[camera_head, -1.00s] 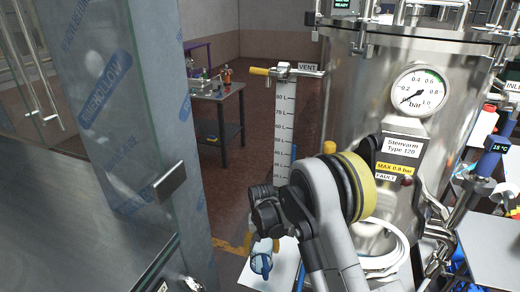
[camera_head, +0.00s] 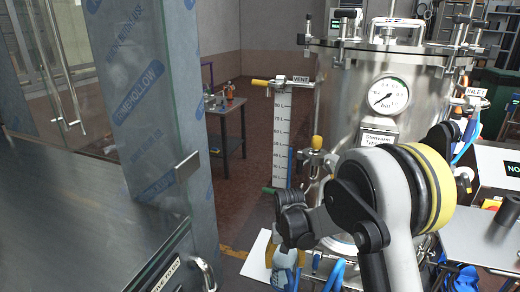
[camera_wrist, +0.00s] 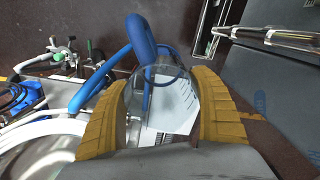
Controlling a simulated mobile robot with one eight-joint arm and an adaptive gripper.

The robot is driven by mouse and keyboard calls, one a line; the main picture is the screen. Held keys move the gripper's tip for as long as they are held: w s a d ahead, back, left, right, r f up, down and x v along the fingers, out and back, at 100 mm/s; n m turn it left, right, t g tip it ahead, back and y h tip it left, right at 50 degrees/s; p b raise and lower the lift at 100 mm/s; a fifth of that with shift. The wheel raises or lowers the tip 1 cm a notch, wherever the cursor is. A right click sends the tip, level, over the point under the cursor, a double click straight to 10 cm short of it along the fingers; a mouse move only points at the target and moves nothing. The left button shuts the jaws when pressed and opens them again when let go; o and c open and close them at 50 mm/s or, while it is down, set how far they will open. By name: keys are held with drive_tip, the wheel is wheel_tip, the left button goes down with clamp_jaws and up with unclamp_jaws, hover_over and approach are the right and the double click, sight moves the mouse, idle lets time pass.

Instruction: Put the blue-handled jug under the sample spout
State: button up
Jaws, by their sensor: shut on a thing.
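The blue-handled jug (camera_wrist: 170,98) is clear, and I look into its round rim in the wrist view. Its thick blue handle (camera_wrist: 143,38) rises at the top of that view. My gripper (camera_wrist: 163,82) has its yellow fingers closed on opposite sides of the jug. In the head view my gripper (camera_head: 286,256) hangs low in front of the steel tank (camera_head: 345,100), holding the jug (camera_head: 284,278), mostly hidden there. A green-handled valve (camera_head: 268,190) shows just above my wrist; I cannot tell whether it is the sample spout.
A glass-and-metal cabinet (camera_head: 80,220) and a film-wrapped pillar (camera_head: 150,110) stand at left. A level scale (camera_head: 282,140) stands beside the tank. A white sheet (camera_head: 257,258) lies below my gripper. A grey table (camera_head: 485,235) is at right.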

drive_tip(key=s+d+r, duration=0.6)
drive_tip(key=d+r, duration=0.5)
drive_tip(key=r, duration=0.1)
drive_tip(key=s+f, duration=0.4)
drive_tip(key=f, duration=0.1)
drive_tip(key=shift+s+f, duration=0.15)
drive_tip(key=shift+f, duration=0.25)
drive_tip(key=shift+d, duration=0.1)
